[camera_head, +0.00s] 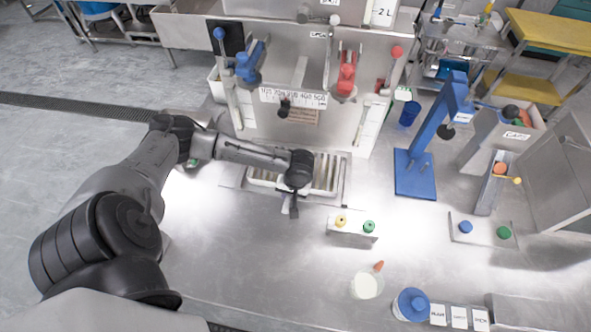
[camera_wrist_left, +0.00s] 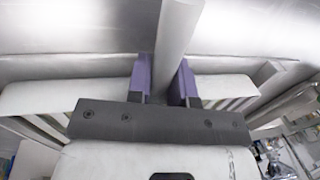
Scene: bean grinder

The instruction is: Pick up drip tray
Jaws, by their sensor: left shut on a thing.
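The drip tray (camera_head: 325,173) is a pale slatted tray at the foot of the machine, in the middle of the head view. My left gripper (camera_head: 291,208) is at its front edge, and my wrist covers part of the tray. In the left wrist view my left gripper (camera_wrist_left: 166,82) has its purple fingertips on both sides of a grey bar, shut on it. The bar looks like the tray's handle. White slatted parts of the tray (camera_wrist_left: 225,88) show to either side. Whether the tray is raised cannot be told. My right gripper is not in view.
The grinding machine (camera_head: 300,125) with blue and red levers stands behind the tray. A small block with yellow and green knobs (camera_head: 352,229) is close to the right. A blue stand (camera_head: 415,175) is farther right. The front left of the steel table is clear.

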